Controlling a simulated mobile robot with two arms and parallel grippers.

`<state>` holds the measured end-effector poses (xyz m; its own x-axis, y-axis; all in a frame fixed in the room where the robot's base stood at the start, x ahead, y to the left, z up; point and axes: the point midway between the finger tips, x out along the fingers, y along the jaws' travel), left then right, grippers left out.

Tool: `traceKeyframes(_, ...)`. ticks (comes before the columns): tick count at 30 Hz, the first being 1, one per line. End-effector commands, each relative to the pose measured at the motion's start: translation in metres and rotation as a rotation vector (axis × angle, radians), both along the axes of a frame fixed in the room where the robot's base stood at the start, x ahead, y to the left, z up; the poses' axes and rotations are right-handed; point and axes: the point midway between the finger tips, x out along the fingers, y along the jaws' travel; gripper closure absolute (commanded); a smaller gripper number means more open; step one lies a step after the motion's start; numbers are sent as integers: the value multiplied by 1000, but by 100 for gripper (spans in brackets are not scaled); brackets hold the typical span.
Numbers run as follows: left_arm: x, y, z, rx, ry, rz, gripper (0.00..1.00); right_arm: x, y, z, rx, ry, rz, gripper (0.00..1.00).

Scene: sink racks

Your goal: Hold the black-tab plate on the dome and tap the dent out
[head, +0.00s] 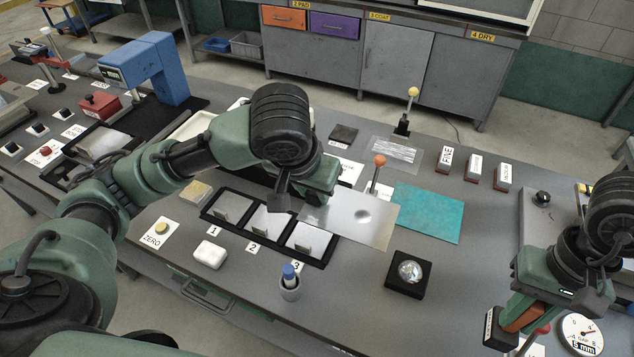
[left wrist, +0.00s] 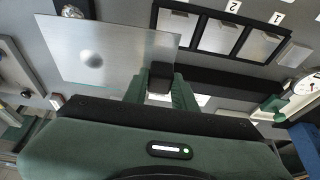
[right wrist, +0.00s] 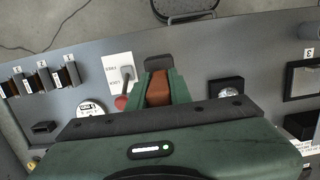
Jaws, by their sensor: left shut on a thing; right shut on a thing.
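My left gripper (head: 294,192) is shut on the black tab (left wrist: 160,78) of a thin silvery plate (head: 335,215). The plate shows a dark round dent and also fills the upper left of the left wrist view (left wrist: 125,50). The shiny dome (head: 410,270) sits on a black square base, apart from the plate, below and right of it in the head view. My right gripper (head: 522,320) is shut on a tool with an orange-brown handle (right wrist: 158,88) and a black head (head: 497,330), held at the right of the bench. The tool's striking face is not clear.
A black rack (head: 325,260) with plates in slots 1, 2 and 3 lies left of the dome. A teal mat (head: 435,213) lies behind the dome.

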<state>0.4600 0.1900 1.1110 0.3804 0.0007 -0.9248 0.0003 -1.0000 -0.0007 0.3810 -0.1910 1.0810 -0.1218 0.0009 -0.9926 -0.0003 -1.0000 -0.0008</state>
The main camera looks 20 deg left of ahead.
Motion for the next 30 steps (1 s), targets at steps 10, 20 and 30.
traceKeyframes(10,21,-55,-49,-23,21,9,100,0,0,0,1,-1,0,100)
traceKeyframes(20,33,-121,-105,-6,3,-2,100,0,0,1,1,-1,0,100)
traceKeyframes(30,33,-125,-129,-2,0,-4,100,0,0,1,1,-1,0,100)
